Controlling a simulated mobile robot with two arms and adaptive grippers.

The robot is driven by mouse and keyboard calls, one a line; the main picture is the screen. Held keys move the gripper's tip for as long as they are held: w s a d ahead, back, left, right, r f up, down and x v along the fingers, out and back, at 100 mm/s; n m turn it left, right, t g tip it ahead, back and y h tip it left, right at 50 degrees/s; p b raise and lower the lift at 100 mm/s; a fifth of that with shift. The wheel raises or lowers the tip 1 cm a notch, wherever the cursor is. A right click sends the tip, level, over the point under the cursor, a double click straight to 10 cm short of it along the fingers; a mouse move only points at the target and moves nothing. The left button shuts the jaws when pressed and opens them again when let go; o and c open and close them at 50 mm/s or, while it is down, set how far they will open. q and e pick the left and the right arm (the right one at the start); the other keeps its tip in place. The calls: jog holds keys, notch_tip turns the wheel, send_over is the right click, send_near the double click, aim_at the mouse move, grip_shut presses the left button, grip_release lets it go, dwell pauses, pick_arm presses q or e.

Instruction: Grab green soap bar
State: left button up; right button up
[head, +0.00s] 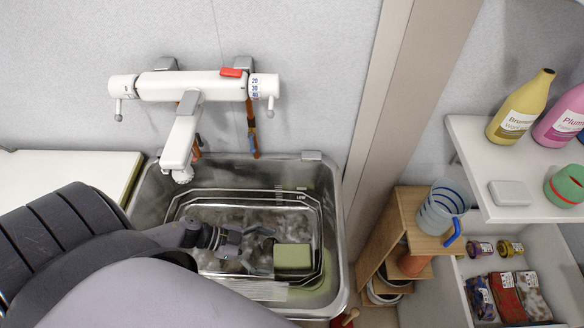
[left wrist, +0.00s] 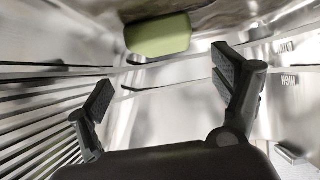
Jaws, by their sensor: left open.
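The green soap bar (head: 293,258) lies in the metal washtub basin (head: 337,215), toward its right side. My left gripper (head: 268,256) reaches down into the basin from the left, with its fingertips just left of the soap. In the left wrist view the soap (left wrist: 158,36) is beyond the fingertips and above the gap between them. The left gripper (left wrist: 160,80) is open, with nothing between its fingers. My right gripper is not in view.
A white tap (head: 182,140) hangs over the basin's back left. A wooden shelf (head: 408,215) holding a clear jug (head: 441,207) stands to the right. Beyond it, a white shelf (head: 480,150) carries a yellow bottle (head: 520,108) and a pink bottle (head: 562,120).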

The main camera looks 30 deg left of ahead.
aim_at(291, 255)
pick_arm(q)
jog(key=shift+x, duration=1)
jog(key=shift+w+f+b, duration=0.25)
jog(key=shift+b, duration=0.15)
jog(key=b+x, duration=0.2)
jog(key=x, duration=0.1)
jog(key=shift+w+d+f, duration=0.2)
jog(key=shift+w+d+f+b, duration=0.2)
jog(key=shift+w+d+b, duration=0.1)
jog(key=shift+d, duration=0.15)
jog(key=c, duration=0.5)
jog(key=shift+r, duration=0.1)
jog(key=c, duration=1)
